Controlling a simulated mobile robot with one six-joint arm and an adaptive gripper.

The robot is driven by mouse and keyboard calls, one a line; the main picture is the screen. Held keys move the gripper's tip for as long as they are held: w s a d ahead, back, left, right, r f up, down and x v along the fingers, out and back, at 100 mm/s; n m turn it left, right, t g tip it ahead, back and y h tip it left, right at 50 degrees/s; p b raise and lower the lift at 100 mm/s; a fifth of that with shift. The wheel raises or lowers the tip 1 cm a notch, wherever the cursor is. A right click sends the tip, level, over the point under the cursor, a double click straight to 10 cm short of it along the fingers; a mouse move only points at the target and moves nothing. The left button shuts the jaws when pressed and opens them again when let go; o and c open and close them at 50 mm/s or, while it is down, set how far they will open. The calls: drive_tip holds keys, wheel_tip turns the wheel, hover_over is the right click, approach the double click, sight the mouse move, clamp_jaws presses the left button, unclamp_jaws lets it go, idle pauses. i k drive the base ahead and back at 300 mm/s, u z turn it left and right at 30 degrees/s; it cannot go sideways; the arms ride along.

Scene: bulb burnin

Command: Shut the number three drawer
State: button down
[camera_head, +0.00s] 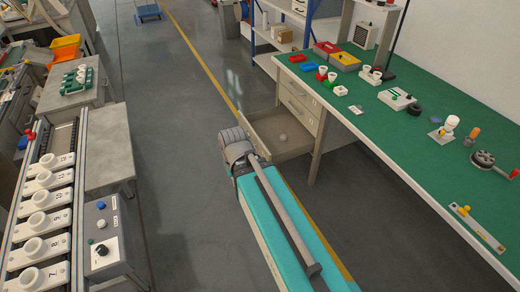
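The number three drawer (287,148) is the lowest in the drawer unit under the green-topped bench. It stands pulled out to the left, and a small pale round object (283,137) lies inside. Two drawers above it, the top one (299,88) and the middle one (298,111), are closed. The grey end of my arm, with my gripper (236,142), is at the outer left end of the open drawer and hides part of its front. I cannot tell whether it touches the front. The fingers cannot be made out clearly.
The bench (408,140) carries red and yellow bins, bulb parts and a hand-wheel device (484,159). A rack of numbered white sockets (42,221) and a control box (103,240) stand at left. The grey floor between is clear.

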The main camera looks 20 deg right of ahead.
sight(265, 128)
drive_tip(key=z, duration=0.6)
drive_tip(key=i, duration=1)
drive_tip(key=u, duration=0.05)
